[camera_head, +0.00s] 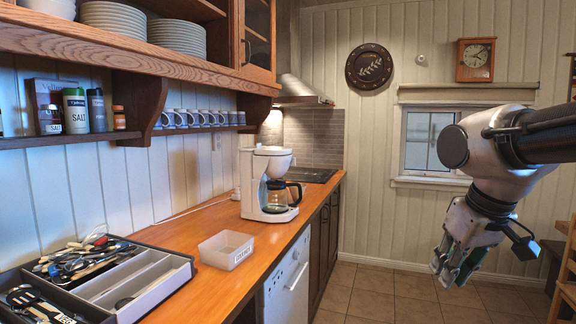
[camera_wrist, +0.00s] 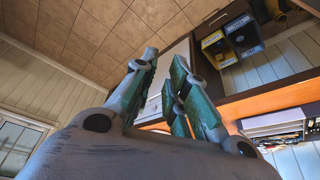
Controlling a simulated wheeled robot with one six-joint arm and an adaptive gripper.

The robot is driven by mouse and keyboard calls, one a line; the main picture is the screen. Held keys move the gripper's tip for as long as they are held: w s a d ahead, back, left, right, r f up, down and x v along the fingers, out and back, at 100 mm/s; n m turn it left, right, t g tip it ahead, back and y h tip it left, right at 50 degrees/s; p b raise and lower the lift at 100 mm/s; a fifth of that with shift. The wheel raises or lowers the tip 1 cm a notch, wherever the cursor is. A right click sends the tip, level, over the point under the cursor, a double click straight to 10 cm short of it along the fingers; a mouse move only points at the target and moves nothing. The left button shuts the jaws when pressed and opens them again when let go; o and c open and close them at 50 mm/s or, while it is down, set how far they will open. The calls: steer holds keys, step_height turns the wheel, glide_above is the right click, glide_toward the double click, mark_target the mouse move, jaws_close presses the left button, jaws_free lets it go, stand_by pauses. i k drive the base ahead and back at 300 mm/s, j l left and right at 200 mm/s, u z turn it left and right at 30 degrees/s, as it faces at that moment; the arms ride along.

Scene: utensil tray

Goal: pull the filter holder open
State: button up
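A white coffee maker (camera_head: 250,184) stands on the wooden counter, left of the picture's middle. Its filter holder (camera_head: 276,166) appears as the white upper part below the lid, above the glass carafe (camera_head: 277,197). It looks closed, though details are small. My gripper (camera_head: 452,268) hangs at the right over the floor, well away from the coffee maker, with its fingers pointing down. In the wrist view its green-grey fingers (camera_wrist: 165,62) stand apart with a gap and nothing between them. The coffee maker does not clearly show in the wrist view.
A clear bin (camera_head: 227,250) stands in front of the coffee maker. A utensil tray (camera_head: 140,284) lies at the near left. A shelf with mugs (camera_head: 190,119) runs along the left wall. The tiled floor (camera_head: 375,290) between counter and my gripper is clear.

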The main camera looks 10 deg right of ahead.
mark_target(272, 167)
steer(key=i+l+u, duration=0.15)
steer(key=i+l, duration=1.15)
steer(key=i+l+u, duration=0.2)
steer(key=i+l, duration=1.25)
